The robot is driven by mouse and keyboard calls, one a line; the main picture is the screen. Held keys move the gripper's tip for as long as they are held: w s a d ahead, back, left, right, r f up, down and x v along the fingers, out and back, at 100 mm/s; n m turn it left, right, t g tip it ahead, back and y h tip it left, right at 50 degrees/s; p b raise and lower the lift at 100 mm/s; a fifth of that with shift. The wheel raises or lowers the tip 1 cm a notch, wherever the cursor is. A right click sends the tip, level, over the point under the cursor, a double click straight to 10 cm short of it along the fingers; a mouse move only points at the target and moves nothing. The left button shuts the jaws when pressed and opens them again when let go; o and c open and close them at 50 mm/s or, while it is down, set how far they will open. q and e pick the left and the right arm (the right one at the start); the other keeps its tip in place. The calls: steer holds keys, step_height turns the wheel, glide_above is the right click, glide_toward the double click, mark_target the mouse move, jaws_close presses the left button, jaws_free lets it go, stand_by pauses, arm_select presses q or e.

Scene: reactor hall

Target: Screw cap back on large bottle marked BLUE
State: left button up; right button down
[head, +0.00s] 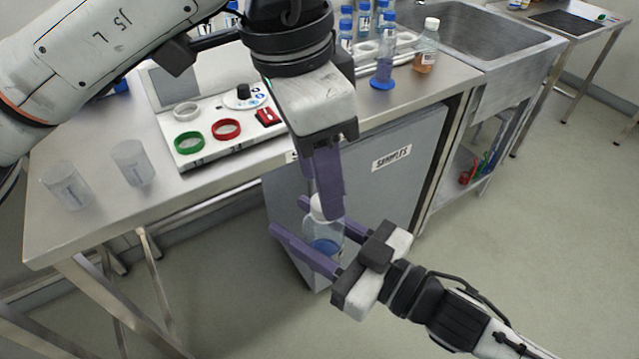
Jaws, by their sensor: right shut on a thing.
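A clear bottle with blue contents (324,246) is between the fingers of my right gripper (292,224), which is shut on it in front of the cabinet. The bottle looks roughly upright; its label cannot be read. A white cap (317,207) shows at the top of the bottle, partly hidden by the fingers of my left gripper (328,206). The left gripper points down from above, its fingers overlapping in this view, so I cannot tell whether they grip the cap. I also cannot tell whether the cap is seated on the neck.
The steel bench (100,225) holds two pale jars (133,163), a panel with coloured rings (200,150), a blue-based bottle (383,65) and an amber bottle (427,48). A SAMPLES cabinet (410,185) stands below. Floor at right is clear.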

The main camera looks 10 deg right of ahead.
arm_select(q)
step_height(320, 180, up, 2)
steer(key=shift+r, duration=0.1)
steer(key=shift+c, duration=0.4)
